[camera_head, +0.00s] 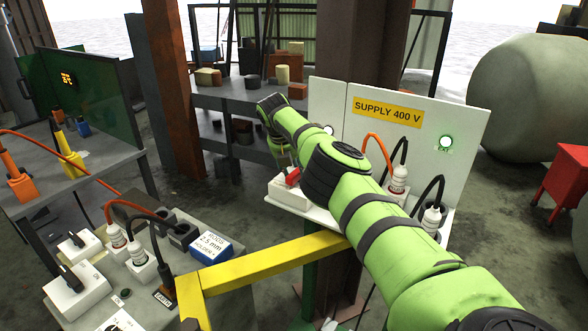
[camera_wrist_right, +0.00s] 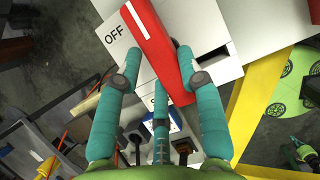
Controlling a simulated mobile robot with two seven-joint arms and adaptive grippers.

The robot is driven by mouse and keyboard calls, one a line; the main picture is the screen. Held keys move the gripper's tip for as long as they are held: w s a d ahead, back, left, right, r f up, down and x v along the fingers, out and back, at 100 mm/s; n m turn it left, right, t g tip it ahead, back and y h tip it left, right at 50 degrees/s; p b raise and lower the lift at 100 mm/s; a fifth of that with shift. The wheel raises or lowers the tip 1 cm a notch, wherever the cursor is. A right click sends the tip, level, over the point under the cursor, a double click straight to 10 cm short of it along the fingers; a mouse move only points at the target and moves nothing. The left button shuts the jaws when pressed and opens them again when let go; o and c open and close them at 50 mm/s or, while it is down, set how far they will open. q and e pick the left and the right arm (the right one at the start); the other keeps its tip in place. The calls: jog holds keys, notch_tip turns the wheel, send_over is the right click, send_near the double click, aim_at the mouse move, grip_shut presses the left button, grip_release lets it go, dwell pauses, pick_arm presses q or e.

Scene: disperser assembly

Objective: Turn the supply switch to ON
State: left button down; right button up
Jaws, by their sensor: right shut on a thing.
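The supply switch has a red handle (camera_head: 293,177) on a white box at the left end of the SUPPLY 400 V panel (camera_head: 440,110). In the right wrist view the red handle (camera_wrist_right: 160,45) carries a white stripe, and the word OFF is printed on the white face beside it. My right gripper (camera_wrist_right: 158,62) has its teal fingers closed around the handle. In the head view the right gripper (camera_head: 284,158) is at the switch, partly hidden by my arm. The ON marking cannot be seen.
A green lamp (camera_head: 446,142) glows on the panel. Plugs with cables (camera_head: 398,180) stand on the panel's ledge, close to my right arm. A yellow rail (camera_head: 265,262) runs below the arm. A bench with sockets and a 2.5 mm box (camera_head: 205,243) is at the lower left.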

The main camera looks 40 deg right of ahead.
jog(key=shift+w+d+r, duration=0.1)
jog(key=shift+r, duration=0.05)
jog(key=o, duration=1.2)
jog(key=shift+c, duration=0.2)
jog(key=v, duration=1.2)
